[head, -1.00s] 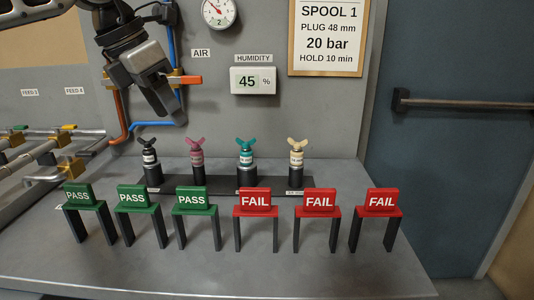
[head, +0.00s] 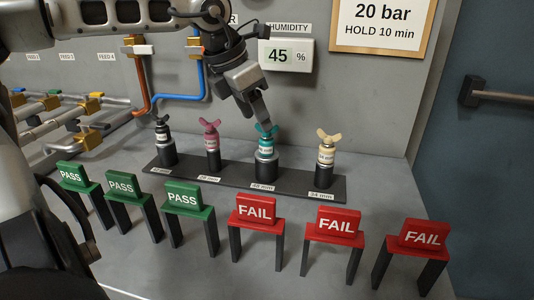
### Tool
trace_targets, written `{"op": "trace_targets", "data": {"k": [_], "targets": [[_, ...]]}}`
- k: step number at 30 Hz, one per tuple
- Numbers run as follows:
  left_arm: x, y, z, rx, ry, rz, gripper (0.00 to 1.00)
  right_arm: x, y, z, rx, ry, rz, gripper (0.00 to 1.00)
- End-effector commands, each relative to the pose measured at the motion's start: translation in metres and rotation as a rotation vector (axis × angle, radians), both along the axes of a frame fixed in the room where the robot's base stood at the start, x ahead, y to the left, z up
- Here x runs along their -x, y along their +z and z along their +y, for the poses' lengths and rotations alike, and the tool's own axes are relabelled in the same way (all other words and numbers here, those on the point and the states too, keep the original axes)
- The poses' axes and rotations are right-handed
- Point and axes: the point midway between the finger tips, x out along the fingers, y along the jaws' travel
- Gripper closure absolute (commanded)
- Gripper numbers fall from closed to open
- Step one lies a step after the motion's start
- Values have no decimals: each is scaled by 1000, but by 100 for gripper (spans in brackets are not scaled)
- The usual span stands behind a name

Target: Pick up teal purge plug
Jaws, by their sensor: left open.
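The teal purge plug (head: 265,142) stands upright in a black holder, third from the left in a row of winged plugs on a dark rack. My left gripper (head: 264,117) reaches down from above, with its fingertips right at the teal plug's wings. It is open, and I cannot tell whether the fingers touch the plug or straddle it. The gripper hides part of the wings. My right gripper is not in view.
Black (head: 163,130), pink (head: 211,133) and cream (head: 327,145) plugs share the rack (head: 213,178). Green PASS signs (head: 122,185) and red FAIL signs (head: 333,222) on stands line the front. Valves and pipes (head: 75,120) are at left. A humidity display (head: 286,55) hangs behind.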

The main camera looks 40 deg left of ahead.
Motion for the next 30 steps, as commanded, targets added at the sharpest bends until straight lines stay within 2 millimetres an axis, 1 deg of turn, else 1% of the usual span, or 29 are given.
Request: {"op": "trace_targets", "data": {"k": [5,12,14,18,23,26,27,29,30], "targets": [[-3,-11,-2,0,-1,1,45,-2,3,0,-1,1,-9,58],[-12,-45,-9,1,-1,4,45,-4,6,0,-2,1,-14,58],[-14,-50,-10,0,0,3,45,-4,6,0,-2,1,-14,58],[-16,-55,-11,0,0,-1,45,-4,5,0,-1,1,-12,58],[-17,-54,-11,0,0,-1,45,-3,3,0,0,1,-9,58],[-16,-54,-11,0,0,-1,70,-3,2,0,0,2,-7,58],[-16,-54,-11,0,0,-1,81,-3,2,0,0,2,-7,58],[-16,-54,-11,1,0,-1,98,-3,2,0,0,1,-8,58],[-16,-54,-11,1,-1,-1,98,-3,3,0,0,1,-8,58]]}}
